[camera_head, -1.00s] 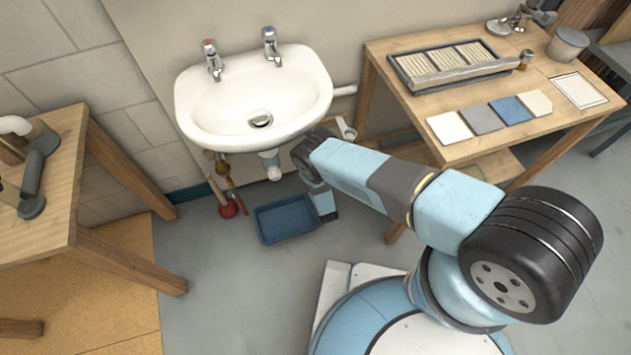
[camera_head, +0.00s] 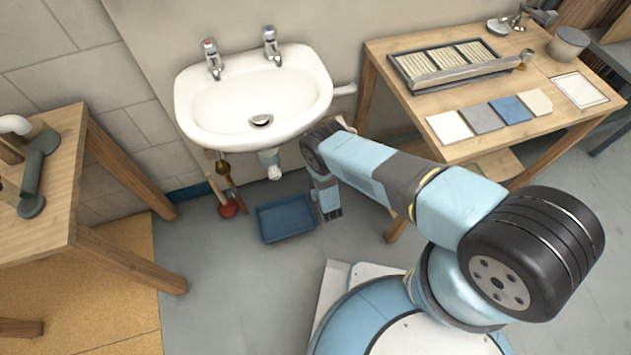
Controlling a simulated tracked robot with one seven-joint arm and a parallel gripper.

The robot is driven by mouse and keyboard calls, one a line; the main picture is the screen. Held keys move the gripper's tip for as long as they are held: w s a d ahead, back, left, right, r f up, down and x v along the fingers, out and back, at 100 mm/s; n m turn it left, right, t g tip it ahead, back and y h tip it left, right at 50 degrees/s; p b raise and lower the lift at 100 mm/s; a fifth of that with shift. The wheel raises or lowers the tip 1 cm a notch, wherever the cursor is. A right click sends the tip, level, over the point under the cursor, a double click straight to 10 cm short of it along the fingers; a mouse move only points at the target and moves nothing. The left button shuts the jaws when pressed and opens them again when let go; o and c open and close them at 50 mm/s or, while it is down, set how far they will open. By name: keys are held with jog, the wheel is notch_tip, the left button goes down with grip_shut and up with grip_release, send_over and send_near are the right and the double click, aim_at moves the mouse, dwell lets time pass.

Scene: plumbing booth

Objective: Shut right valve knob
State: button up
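The white sink (camera_head: 254,98) hangs on the wall, with a left tap (camera_head: 212,60) and a right tap (camera_head: 271,47) on its back rim. Under it, brass-coloured pipework (camera_head: 223,168) shows at the left and a pale drain trap (camera_head: 270,165) in the middle. I cannot make out the right valve knob; the sink or my arm may hide it. My gripper (camera_head: 331,214) points down below the sink's right side, just right of the blue tray. Its fingers are small and partly hidden, so I cannot tell whether they are open.
A blue tray (camera_head: 285,236) lies on the floor beneath the sink. A red item (camera_head: 231,210) stands left of it. A wooden table (camera_head: 400,120) with tiles and a rack stands at right. Another wooden bench (camera_head: 62,215) is at left. The floor before the tray is clear.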

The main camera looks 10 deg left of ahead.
jog(key=m+y, duration=0.2)
jog(key=m, duration=0.1)
jog(key=shift+w+a+r+g, duration=0.1)
jog(key=shift+r+g, duration=0.05)
jog(key=shift+g, duration=0.25)
jog(key=shift+m+g+y, duration=0.3)
jog(key=shift+m+y, duration=0.5)
jog(key=shift+m, duration=0.4)
jog(key=shift+w, duration=0.1)
jog(key=o, duration=1.1)
jog(key=shift+c, duration=0.2)
jog(key=shift+s+d, duration=0.25)
jog(key=shift+d, duration=0.05)
jog(key=v, duration=1.3)
jog(key=shift+d, duration=0.2)
